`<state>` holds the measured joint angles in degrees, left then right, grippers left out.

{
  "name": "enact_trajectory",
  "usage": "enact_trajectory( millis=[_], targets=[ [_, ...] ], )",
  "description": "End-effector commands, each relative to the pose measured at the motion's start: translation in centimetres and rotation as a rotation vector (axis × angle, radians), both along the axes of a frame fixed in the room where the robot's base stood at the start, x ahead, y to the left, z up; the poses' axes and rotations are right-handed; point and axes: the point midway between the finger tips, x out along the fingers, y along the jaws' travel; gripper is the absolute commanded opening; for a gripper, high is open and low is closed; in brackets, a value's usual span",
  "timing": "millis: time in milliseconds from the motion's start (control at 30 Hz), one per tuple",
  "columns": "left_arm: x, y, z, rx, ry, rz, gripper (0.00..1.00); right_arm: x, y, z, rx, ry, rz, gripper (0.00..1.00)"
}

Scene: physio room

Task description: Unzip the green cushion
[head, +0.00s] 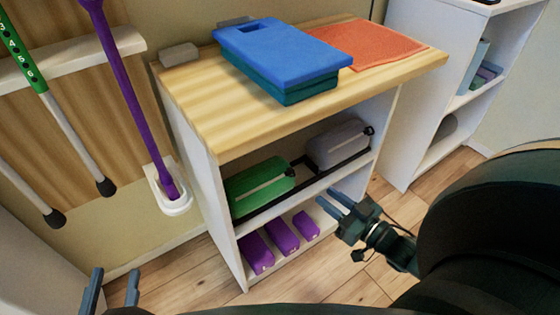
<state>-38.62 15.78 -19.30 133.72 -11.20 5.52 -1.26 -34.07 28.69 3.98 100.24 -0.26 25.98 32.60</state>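The green cushion (252,189) lies on the left of the middle shelf, with a pale zip line along its front face. A small dark piece, possibly the zip pull, shows at its right end. My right gripper (325,196) is in front of the shelf unit, to the right of and below the green cushion. Its fingers are apart with nothing between them, and it does not appear to touch the cushion. My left gripper (115,272) is at the bottom left edge, fingers apart and empty, far from the cushion. The back of the cushion is hidden.
A grey cushion (337,145) sits right of the green one in a dark rack. Purple blocks (282,236) stand on the bottom shelf. Blue pads (285,50) and an orange cloth (372,52) lie on the wooden top (190,92). Crutches and a purple stick (130,95) stand left.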

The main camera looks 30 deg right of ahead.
Motion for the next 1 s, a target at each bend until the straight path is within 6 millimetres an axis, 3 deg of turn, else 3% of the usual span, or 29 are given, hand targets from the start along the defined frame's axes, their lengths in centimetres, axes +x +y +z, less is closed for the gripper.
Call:
enact_trajectory(
  millis=[167, 600, 800, 1000],
  targets=[
    [0.1, -0.1, -0.2, -0.017, -0.004, -0.005, 0.36, 2.2, 0.5, -0.1, -0.001, -0.004, 0.001, 0.28],
    [0.3, -0.6, -0.4, -0.092, -0.007, -0.03, 0.36, 10.6, 2.5, -0.2, -0.001, -0.003, 0.001, 0.28],
    [0.4, -0.7, -0.2, -0.111, -0.008, -0.036, 0.36, 12.3, 3.0, -0.1, -0.001, -0.001, 0.0, 0.28],
    [0.4, -0.7, 0.0, -0.113, -0.008, -0.037, 0.36, 12.6, 3.1, 0.0, -0.001, 0.001, 0.0, 0.28]
  ],
)
